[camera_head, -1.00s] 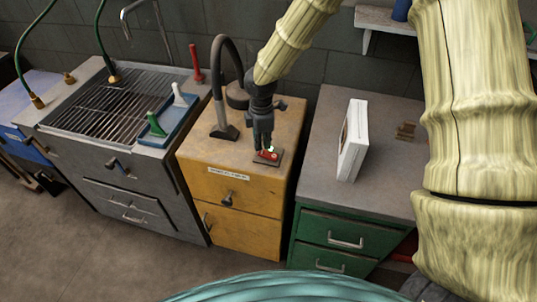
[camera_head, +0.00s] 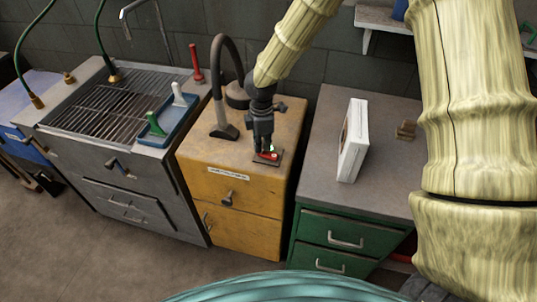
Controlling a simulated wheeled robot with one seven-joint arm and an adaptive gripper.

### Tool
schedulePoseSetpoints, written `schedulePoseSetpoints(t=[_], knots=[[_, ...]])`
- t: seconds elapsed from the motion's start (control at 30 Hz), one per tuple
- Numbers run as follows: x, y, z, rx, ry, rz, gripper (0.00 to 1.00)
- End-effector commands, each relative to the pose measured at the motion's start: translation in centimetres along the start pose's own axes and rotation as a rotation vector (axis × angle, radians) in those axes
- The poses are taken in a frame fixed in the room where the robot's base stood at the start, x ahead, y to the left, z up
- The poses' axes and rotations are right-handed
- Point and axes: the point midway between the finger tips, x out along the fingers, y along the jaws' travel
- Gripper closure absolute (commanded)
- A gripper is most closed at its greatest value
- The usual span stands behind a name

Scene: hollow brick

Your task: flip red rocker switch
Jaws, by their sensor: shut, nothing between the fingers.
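The red rocker switch (camera_head: 269,155) sits on a dark plate (camera_head: 263,161) on top of the yellow cabinet (camera_head: 224,175), near its front right. My gripper (camera_head: 262,149) points down at the switch from above, with its fingers shut and empty. The fingertips are at or just above the left part of the switch and hide some of it. I cannot tell whether they touch it, nor which way the rocker is tilted.
A black hose-like arm (camera_head: 222,132) stands left of my gripper on the yellow cabinet. A white box (camera_head: 353,142) stands upright on the green cabinet (camera_head: 331,237) to the right. A grey sink unit (camera_head: 160,165) with a blue tray (camera_head: 172,128) is on the left.

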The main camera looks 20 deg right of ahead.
Motion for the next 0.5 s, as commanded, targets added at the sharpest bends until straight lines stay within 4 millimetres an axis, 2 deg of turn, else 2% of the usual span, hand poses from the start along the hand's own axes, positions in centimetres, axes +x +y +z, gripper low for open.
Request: schedulePoseSetpoints(t=[0.5], knots=[[0.61, 0.01, -0.01, 0.0, 0.0, 0.0, 1.0]])
